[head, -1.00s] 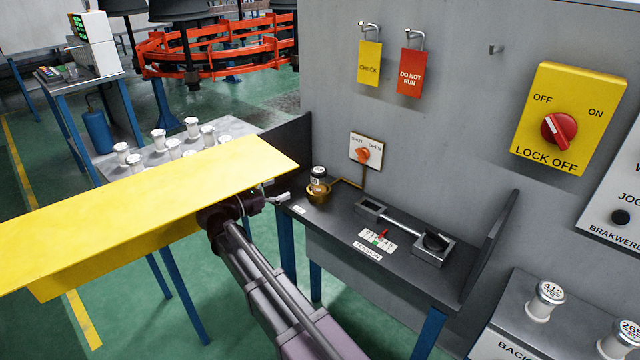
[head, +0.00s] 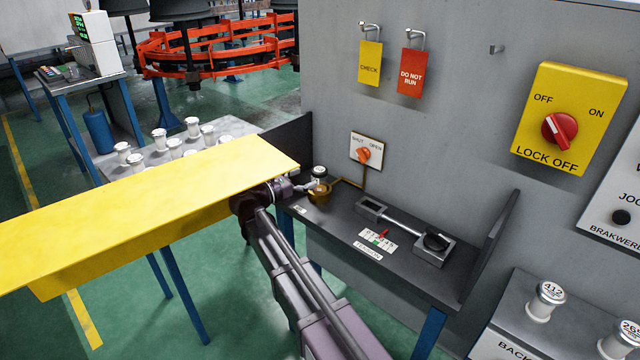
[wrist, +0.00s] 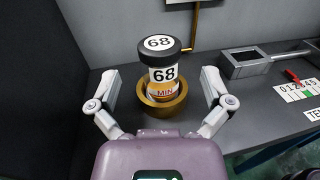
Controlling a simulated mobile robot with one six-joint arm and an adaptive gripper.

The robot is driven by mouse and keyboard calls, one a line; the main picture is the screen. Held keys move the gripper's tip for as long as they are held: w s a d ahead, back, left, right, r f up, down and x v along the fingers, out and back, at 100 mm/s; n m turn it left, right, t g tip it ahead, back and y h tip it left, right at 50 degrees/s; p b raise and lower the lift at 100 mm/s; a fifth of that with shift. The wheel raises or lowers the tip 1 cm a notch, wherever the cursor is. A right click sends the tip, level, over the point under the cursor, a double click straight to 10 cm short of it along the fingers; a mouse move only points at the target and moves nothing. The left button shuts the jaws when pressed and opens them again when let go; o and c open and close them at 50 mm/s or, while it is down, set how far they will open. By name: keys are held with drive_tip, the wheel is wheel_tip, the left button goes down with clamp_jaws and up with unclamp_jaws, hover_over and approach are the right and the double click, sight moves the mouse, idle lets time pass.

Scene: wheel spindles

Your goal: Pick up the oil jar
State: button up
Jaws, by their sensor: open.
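The oil jar (wrist: 163,75) has a black lid marked 68, a white label and amber oil at a MIN mark. It stands upright in a brass cup (wrist: 155,112) on the dark bench. In the head view the jar (head: 319,173) shows at the bench's left end, its lower part partly hidden. My gripper (wrist: 160,82) is open, with one finger on each side of the jar and cup. Gaps show between the fingers and the jar. In the head view my gripper (head: 312,188) is close beside the cup, from the left.
A brass pipe (head: 352,183) runs from the cup to the SHUT/OPEN valve (head: 364,154) on the wall. A dark side panel (wrist: 35,70) stands close on the left. A grey metal fixture (wrist: 243,64) and a number scale (wrist: 299,89) lie to the right. A yellow board (head: 140,205) overhangs my wrist.

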sight(313, 173)
drive_tip(key=shift+x, duration=2.6)
drive_tip(key=c, duration=1.2)
drive_tip(key=shift+r, duration=0.2)
drive_tip(key=shift+c, duration=0.2)
wheel_tip(313, 173, up, 7)
drive_tip(key=p, duration=0.7)
drive_tip(key=shift+r+p, duration=0.1)
drive_tip(key=shift+p, duration=0.2)
drive_tip(key=s+d, duration=1.2)
drive_tip(key=d, duration=0.1)
drive_tip(key=shift+f+b, duration=0.3)
drive_tip(key=shift+d, duration=0.1)
